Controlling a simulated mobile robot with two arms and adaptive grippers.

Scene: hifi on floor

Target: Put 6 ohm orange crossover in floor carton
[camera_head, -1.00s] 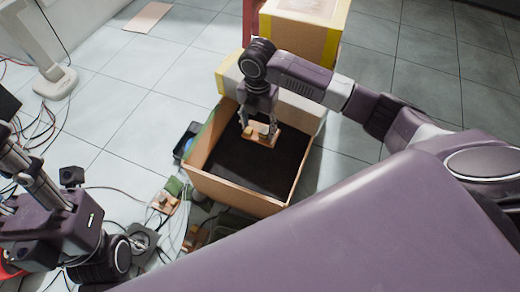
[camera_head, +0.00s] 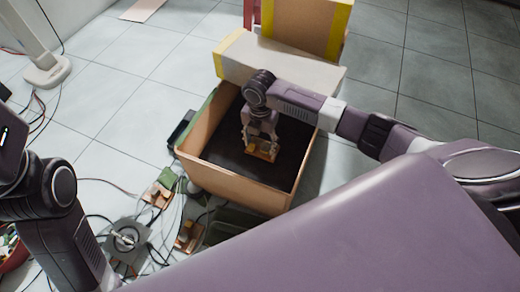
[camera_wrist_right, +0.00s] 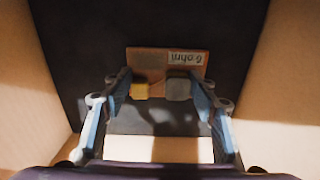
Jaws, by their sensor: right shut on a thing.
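The open cardboard floor carton (camera_head: 232,182) stands on the tiles with a dark inside bottom. Its wall also shows in the right wrist view (camera_wrist_right: 290,75). My right gripper (camera_head: 262,148) reaches down inside the carton. It is shut on the crossover (camera_head: 264,155), a small orange-brown board with a yellow and a grey block. In the right wrist view the board (camera_wrist_right: 150,60) shows a pale "6 ohm" label, upside down, between the fingers (camera_wrist_right: 160,92). I cannot tell whether the board touches the bottom. My left arm is at the left edge; its fingers are out of view.
A pale box with a yellow end (camera_head: 285,62) lies against the carton's far side, with a taller taped box (camera_head: 300,22) behind. Other boards (camera_head: 158,195), a grey round part (camera_head: 125,238) and loose wires lie at the near left.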

